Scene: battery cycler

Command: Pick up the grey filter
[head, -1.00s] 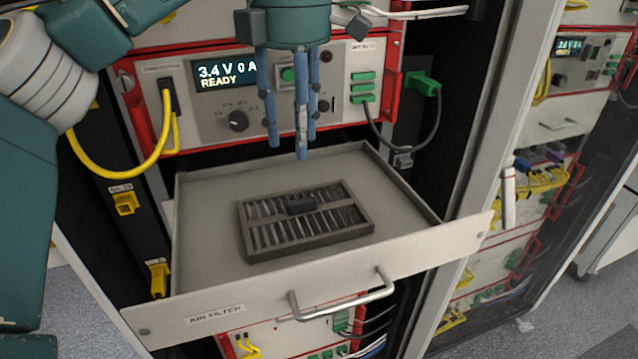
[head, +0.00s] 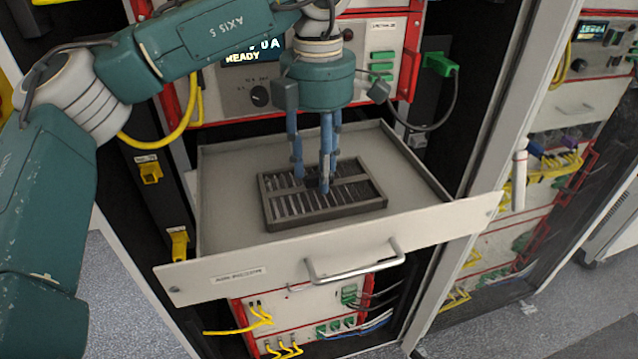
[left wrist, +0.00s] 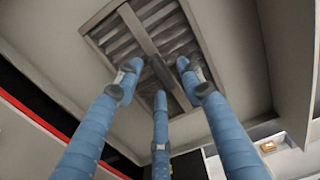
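The grey filter (head: 346,198) is a flat, slatted rectangle with a crossbar and a small dark handle (head: 312,183) at its middle. It lies flat in the open drawer (head: 225,215). My left gripper (head: 318,186) points down over the filter's middle, its three blue fingers spread around the handle, which they partly hide. In the left wrist view, the fingertips (left wrist: 160,76) stand apart near the crossbar of the filter (left wrist: 150,38). I see no clear grip on the handle. My right gripper is not in view.
The drawer front with its metal handle (head: 355,262) sticks out of the rack. A cycler panel (head: 375,62) with display and knob stands just behind my gripper. Yellow cables (head: 160,138) hang at the left. The drawer floor around the filter is clear.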

